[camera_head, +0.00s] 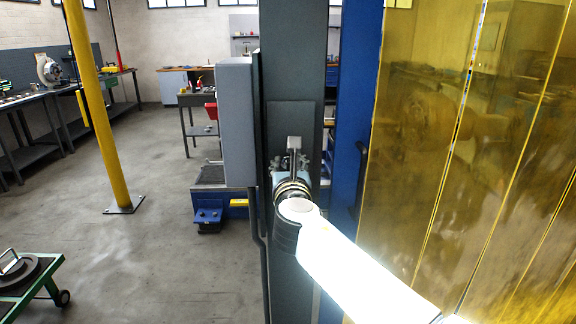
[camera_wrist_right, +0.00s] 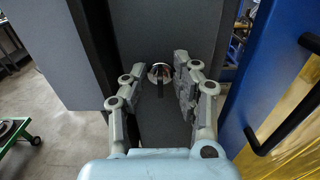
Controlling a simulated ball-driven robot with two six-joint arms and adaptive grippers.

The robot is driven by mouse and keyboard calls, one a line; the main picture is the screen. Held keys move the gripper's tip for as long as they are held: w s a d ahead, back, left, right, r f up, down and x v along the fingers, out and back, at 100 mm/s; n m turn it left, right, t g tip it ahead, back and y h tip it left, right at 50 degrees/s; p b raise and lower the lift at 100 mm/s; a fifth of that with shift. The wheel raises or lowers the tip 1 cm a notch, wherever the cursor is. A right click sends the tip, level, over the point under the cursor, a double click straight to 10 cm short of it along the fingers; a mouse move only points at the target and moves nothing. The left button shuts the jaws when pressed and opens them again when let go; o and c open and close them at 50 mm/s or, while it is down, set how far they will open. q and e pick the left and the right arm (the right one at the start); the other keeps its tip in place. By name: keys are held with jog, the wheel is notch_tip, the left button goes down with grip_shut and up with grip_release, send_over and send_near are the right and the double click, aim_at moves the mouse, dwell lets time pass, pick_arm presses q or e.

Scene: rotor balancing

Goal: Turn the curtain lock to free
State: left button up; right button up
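The curtain lock (camera_wrist_right: 159,71) shows in the right wrist view as a round silver face with a dark bar pointing down from it, on a dark grey post (camera_wrist_right: 150,25). My right gripper (camera_wrist_right: 157,82) is open, with one finger on each side of the lock. I see gaps between the fingers and the lock; its depth from the fingertips is hard to judge. In the head view my right arm reaches from the lower right to the post (camera_head: 290,60), and the gripper (camera_head: 293,160) largely hides the lock. My left gripper is in neither view.
Yellow translucent curtain strips (camera_head: 440,130) hang right of the post, beside a blue frame (camera_head: 352,80) with a black handle (camera_head: 361,170). A grey box (camera_head: 237,120) sits left of the post. A yellow pole (camera_head: 90,90) and green cart (camera_head: 30,288) stand farther left, with open floor between.

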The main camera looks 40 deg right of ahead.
grip_shut()
jog(key=shift+m, duration=0.3)
jog(key=m+b, duration=0.2)
jog(key=shift+s+d+f+m, duration=0.15)
jog(key=shift+m, duration=0.15)
jog(key=m+b, duration=0.3)
jog(key=m, duration=0.2)
jog(key=m+b, duration=0.3)
jog(key=m, duration=0.1)
jog(key=f+m+b, duration=0.1)
jog(key=m+b, duration=0.2)
jog(key=m, duration=0.2)
jog(key=shift+s+d+m, duration=0.2)
jog(key=shift+d+m, duration=0.1)
jog(key=shift+d, duration=0.05)
